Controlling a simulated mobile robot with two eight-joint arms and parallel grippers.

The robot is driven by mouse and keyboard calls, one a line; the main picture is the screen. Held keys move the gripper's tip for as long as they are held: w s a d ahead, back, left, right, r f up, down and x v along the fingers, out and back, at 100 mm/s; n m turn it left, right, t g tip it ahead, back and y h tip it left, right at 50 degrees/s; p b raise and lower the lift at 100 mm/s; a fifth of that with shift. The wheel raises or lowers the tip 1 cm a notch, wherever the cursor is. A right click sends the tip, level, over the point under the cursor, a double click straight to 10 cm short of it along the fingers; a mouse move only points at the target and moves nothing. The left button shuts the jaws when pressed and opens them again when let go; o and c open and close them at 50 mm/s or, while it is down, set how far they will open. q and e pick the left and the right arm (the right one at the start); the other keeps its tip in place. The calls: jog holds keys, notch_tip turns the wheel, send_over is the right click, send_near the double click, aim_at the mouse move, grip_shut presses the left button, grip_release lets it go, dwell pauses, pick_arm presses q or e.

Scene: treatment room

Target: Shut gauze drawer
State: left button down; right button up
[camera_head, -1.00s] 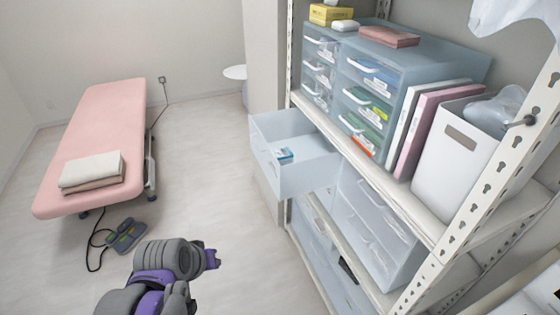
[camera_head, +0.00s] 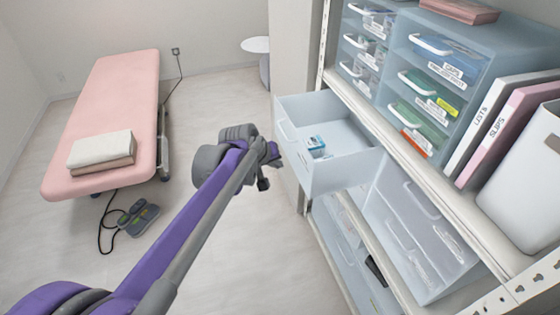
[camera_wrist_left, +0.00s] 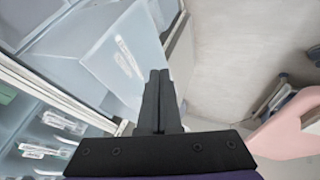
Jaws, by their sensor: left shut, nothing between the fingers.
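The gauze drawer (camera_head: 345,173) is a pale translucent drawer pulled well out from the shelf in the head view. A small blue and white packet (camera_head: 317,144) lies inside it. My left gripper (camera_head: 264,182) is shut and empty, just left of the drawer's front face. In the left wrist view the shut fingers (camera_wrist_left: 158,78) point toward the pale drawer (camera_wrist_left: 125,58). I cannot tell whether the fingertips touch it. My right gripper is not in view.
A white metal shelf (camera_head: 372,117) holds a blue drawer cabinet (camera_head: 480,47), binders (camera_head: 490,120) and a white box (camera_head: 530,170). More clear drawers (camera_head: 420,235) stand below. A pink treatment bed (camera_head: 118,105) and a foot pedal (camera_head: 138,218) are at left. The floor between is clear.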

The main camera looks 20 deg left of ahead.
aim_at(302, 166)
pick_arm(q)
jog(key=shift+w+d+f, duration=0.75)
jog(key=shift+w+f, duration=0.2)
jog(key=shift+w, duration=0.1)
jog(key=shift+w+d+f, duration=0.75)
jog(key=shift+w+f, duration=0.15)
jog(key=shift+w, duration=0.15)
jog(key=shift+w+d+f, duration=0.75)
jog(key=shift+w+f, duration=0.2)
jog(key=shift+w, duration=0.1)
jog(key=shift+w+d, duration=0.3)
jog(key=shift+d, duration=0.2)
jog(key=w+d+p, duration=0.3)
jog(key=w+d, duration=0.7)
jog(key=d, duration=0.5)
jog(key=shift+w+d+p, duration=0.2)
jog(key=shift+w+p, duration=0.05)
jog(key=shift+p, duration=0.05)
